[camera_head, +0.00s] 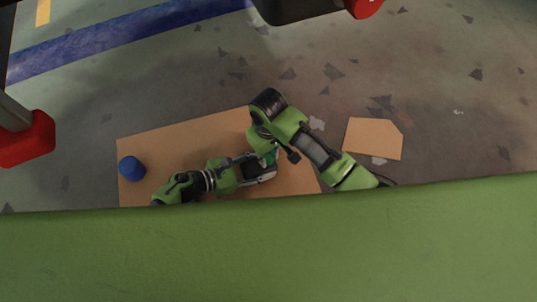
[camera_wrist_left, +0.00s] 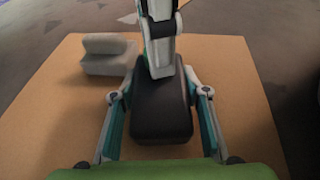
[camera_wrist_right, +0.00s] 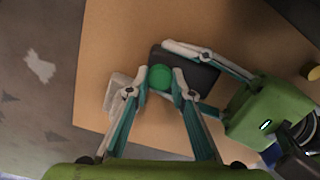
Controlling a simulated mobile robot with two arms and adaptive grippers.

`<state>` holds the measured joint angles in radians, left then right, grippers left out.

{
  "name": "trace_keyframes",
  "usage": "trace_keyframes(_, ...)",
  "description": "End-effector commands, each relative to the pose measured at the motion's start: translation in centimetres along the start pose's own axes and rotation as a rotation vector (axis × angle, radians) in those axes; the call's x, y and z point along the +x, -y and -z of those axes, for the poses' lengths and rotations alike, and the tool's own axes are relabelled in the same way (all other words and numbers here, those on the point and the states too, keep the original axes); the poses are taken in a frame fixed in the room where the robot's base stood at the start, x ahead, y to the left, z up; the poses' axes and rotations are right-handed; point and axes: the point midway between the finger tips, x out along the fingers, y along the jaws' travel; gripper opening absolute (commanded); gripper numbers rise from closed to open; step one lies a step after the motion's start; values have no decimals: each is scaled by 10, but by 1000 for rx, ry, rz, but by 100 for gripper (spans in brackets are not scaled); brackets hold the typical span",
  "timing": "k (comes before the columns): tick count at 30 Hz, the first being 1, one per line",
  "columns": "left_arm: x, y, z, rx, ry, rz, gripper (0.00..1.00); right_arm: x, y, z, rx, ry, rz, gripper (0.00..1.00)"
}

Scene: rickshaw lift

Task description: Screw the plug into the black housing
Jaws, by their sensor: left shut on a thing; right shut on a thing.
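The black housing (camera_wrist_left: 162,110) is a dark rounded block close above the board. My left gripper (camera_wrist_left: 160,94) is shut on its two sides; the housing also shows in the right wrist view (camera_wrist_right: 203,76). The green round plug (camera_wrist_right: 160,77) is between the fingertips of my right gripper (camera_wrist_right: 160,72), which is shut on it. In the right wrist view the plug overlaps the left part of the housing's top. Whether its thread sits in the opening is hidden. In the head view my arms largely cover both parts.
A grey stepped block (camera_wrist_left: 107,56) lies beside the housing on the brown board (camera_head: 145,147). A blue cylinder (camera_head: 131,168) stands at the board's left end. A separate cardboard piece (camera_head: 372,138) lies to the right. Red-ended dark parts (camera_head: 28,139) stand at the left and top.

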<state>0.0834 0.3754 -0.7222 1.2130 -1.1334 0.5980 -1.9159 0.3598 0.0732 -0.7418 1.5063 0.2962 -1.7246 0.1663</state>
Motion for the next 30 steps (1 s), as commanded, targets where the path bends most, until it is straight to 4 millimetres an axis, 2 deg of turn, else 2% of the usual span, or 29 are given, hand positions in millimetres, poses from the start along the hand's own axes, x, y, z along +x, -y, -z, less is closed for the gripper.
trace_keyframes(1, 0, 0, 0, 0, 1, 0, 0, 0, 1, 0, -2, -1, 1, 0)
trace_keyframes(2, 0, 0, 0, 0, 1, 0, 0, 0, 1, 0, -2, -1, 1, 24)
trace_keyframes(3, 0, 0, 0, 0, 1, 0, 0, 0, 0, 0, -2, -1, 1, 35)
trace_keyframes(4, 0, 0, 0, 0, 1, 0, 0, 0, 0, 0, -3, -1, 1, 38)
trace_keyframes(14, 0, 0, 0, 0, 1, 0, 0, -2, 0, 0, -4, -1, 0, 38)
trace_keyframes(24, 0, 0, 0, 0, 1, 0, 0, -41, 0, 1, -4, -3, -1, 38)
trace_keyframes(30, 0, 0, 0, 0, 1, 0, 0, -46, 0, 0, -4, 0, 0, 38)
